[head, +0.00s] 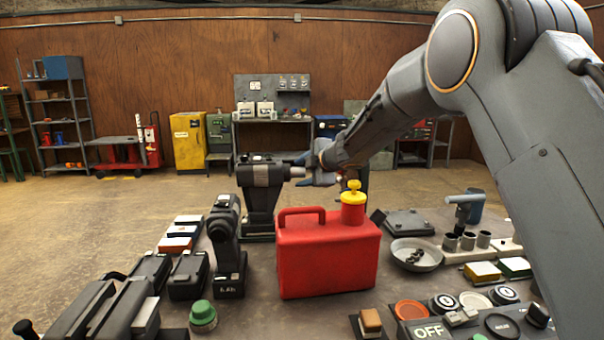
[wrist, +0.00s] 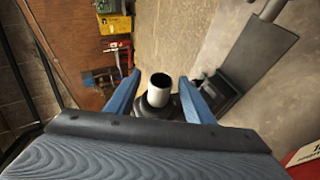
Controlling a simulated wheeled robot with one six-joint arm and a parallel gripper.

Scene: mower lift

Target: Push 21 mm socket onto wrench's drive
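The wrench (head: 262,190) is a black power tool with a grey band, standing upright on the bench with its nose pointing right. A short silver cylinder, seemingly the socket (head: 297,172), sits at its nose. The size marking and the drive inside are hidden.
A red can (head: 328,256) with a yellow cap stands in front of my gripper. A black drill (head: 226,245) stands in front of the wrench. More sockets (head: 467,241) stand in a rack at right, by a grey dish (head: 413,254). Batteries (head: 188,274) lie at left.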

